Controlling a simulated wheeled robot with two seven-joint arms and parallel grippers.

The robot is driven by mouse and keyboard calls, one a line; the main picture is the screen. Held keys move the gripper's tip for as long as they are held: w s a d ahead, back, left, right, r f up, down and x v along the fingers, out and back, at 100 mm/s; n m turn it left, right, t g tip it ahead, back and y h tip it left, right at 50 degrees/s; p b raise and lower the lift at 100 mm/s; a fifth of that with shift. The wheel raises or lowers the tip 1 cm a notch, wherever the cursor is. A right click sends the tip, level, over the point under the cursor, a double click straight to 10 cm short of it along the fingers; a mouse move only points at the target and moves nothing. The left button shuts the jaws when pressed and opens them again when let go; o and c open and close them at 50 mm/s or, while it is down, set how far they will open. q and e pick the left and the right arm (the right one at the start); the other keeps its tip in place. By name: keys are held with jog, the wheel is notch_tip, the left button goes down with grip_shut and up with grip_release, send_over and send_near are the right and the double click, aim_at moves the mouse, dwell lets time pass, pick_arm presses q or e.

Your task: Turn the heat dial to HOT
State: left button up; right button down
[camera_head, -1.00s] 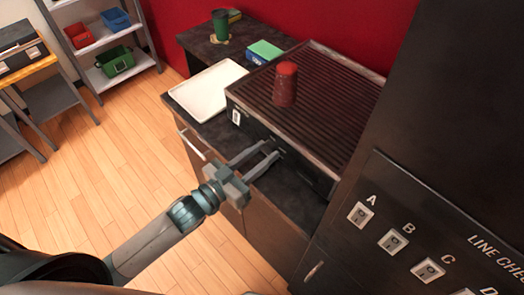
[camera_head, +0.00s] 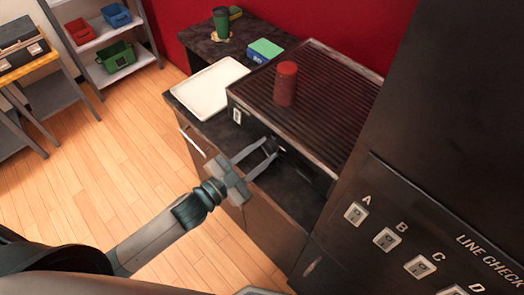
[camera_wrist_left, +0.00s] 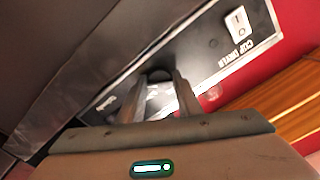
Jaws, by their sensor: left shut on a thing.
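The heat dial (camera_wrist_left: 158,88) is a dark round knob on the front panel of the ribbed grill (camera_head: 322,95). My left gripper (camera_head: 272,147) reaches the panel from the front, and its fingers are shut on the dial. In the left wrist view the two fingers (camera_wrist_left: 166,95) close on the dial from both sides and hide much of it. Small lettering shows on the panel beside it, too blurred to read. The dial's pointer and the HOT mark cannot be made out. My right gripper is not in view.
A red cup (camera_head: 286,84) stands on the grill. A white switch (camera_wrist_left: 238,22) is on the same panel. A dark panel with lettered switches (camera_head: 387,239) stands at the right.

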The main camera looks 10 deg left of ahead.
pick_arm(q)
jog(key=o, duration=1)
jog(key=shift+o, duration=0.2)
jog(key=shift+s+a+f, duration=0.1)
jog(key=shift+s+a, duration=0.2)
jog(key=shift+s, duration=0.15)
jog(key=b+v, duration=0.5)
jog(key=v, duration=1.1)
jog(key=shift+b, duration=0.4)
jog(key=shift+s+a, duration=0.1)
jog(key=shift+s, duration=0.05)
